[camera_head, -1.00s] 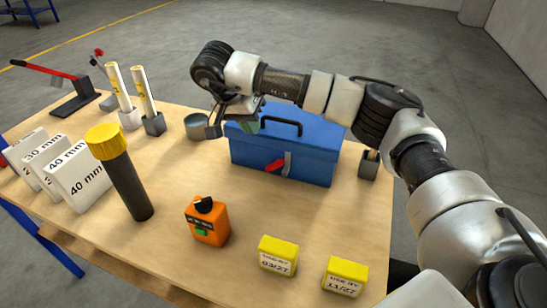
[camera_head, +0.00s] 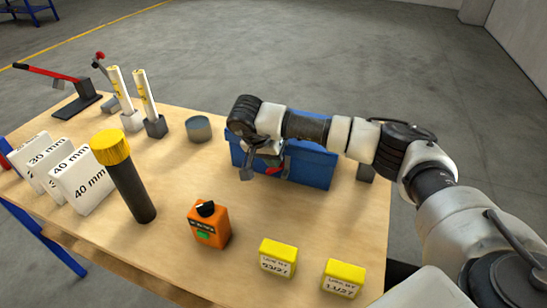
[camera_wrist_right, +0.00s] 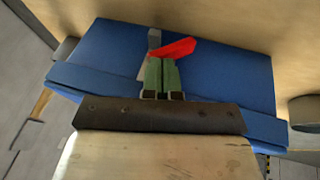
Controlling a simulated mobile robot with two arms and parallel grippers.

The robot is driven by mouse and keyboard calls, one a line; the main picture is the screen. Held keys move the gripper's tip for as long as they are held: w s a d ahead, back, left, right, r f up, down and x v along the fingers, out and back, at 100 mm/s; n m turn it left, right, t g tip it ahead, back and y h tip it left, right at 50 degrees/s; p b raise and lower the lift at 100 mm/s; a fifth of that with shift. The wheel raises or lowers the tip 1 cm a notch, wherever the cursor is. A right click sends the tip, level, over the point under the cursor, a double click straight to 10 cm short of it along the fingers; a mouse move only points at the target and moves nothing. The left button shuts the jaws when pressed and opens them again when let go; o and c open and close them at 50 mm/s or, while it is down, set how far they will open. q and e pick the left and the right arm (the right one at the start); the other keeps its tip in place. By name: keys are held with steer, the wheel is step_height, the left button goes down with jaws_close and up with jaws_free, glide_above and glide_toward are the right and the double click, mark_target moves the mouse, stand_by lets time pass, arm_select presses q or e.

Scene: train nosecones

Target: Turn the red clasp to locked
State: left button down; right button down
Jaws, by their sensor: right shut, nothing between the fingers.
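The blue toolbox (camera_head: 311,168) stands at the back right of the wooden table, partly behind my right arm. The red clasp (camera_head: 275,171) is on its front, next to a grey metal strip, and is partly covered by my gripper in the head view. In the right wrist view the red clasp (camera_wrist_right: 179,48) lies across the grey strip (camera_wrist_right: 154,39), slanting out to the right. My right gripper (camera_wrist_right: 160,62) has its green fingers shut with nothing between them, tips right at the clasp; whether they touch cannot be told. My left gripper is not in view.
An orange device (camera_head: 209,224) and two yellow-topped boxes (camera_head: 278,257) stand in front of the toolbox. A grey cup (camera_head: 199,129) is left of it. A yellow-capped dark cylinder (camera_head: 131,185) stands further left. The table between the orange device and toolbox is clear.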

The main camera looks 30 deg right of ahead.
mark_target(282, 168)
steer(key=shift+s+d+f+t+y+b, duration=0.1)
steer(key=shift+s+d+t+y+b, duration=0.1)
steer(key=shift+t+y+b, duration=0.45)
steer(key=t+y+b, duration=0.1)
steer(key=b, duration=0.2)
steer(key=s+d+f+t+b, duration=0.1)
steer(key=b, duration=0.2)
steer(key=shift+s+m+y, duration=0.1)
steer(key=shift+m+y, duration=0.2)
steer(key=shift+y, duration=0.05)
steer(key=shift+s+d+t+y+b, duration=0.15)
steer(key=shift+t+y+b, duration=0.35)
steer(key=shift+b, duration=0.6)
steer(key=shift+s+d+t+y+b, duration=0.15)
steer(key=shift+t+y+b, duration=0.3)
steer(key=shift+b, duration=0.65)
